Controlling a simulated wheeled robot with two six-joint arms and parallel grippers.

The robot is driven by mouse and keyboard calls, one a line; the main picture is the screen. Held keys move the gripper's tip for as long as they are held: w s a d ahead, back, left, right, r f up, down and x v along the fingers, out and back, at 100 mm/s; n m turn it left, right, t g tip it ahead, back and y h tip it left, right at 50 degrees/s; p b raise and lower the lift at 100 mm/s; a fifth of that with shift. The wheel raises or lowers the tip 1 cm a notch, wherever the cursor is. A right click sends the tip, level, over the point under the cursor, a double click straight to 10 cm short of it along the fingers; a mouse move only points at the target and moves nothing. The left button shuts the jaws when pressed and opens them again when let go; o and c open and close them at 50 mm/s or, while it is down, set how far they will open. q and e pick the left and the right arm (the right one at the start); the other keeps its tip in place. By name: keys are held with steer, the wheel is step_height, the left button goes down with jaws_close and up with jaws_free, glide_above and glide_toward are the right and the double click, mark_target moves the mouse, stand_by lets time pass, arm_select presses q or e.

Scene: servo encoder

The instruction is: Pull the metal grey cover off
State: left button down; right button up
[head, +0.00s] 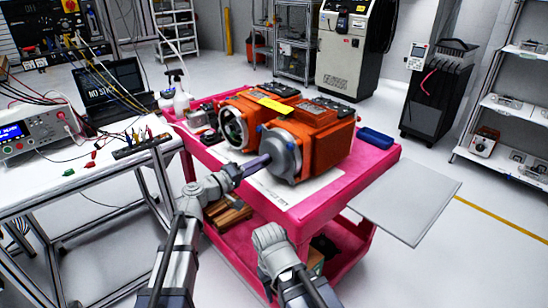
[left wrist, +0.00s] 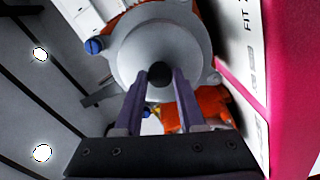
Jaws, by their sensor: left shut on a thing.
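The metal grey cover (head: 285,157) is a round disc on the front end of the nearer orange servo motor (head: 325,125). It sits against the motor's end, with no clear gap. My left gripper (head: 263,160) reaches it from the left, its purple-grey fingers pointing at the disc. In the left wrist view the cover (left wrist: 165,45) fills the top middle. The left gripper (left wrist: 158,80) is shut on the dark round knob (left wrist: 160,73) at the cover's centre. My right arm shows at the bottom, but its gripper fingers are not visible.
A second orange motor with an open round end (head: 233,128) stands just behind-left. Both stand on a pink cart (head: 375,160). A blue tray (head: 376,138) lies at its right, and a grey side panel (head: 410,200) juts out right. A wired workbench (head: 80,180) stands left.

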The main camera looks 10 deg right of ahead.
arm_select(q)
steer(key=shift+s+a, duration=0.25)
steer(key=shift+a, duration=0.05)
stand_by(0.4)
steer(key=shift+s+a, duration=0.2)
steer(key=shift+a, duration=0.1)
steer(key=shift+v, duration=0.95)
steer(key=shift+v, duration=2.9)
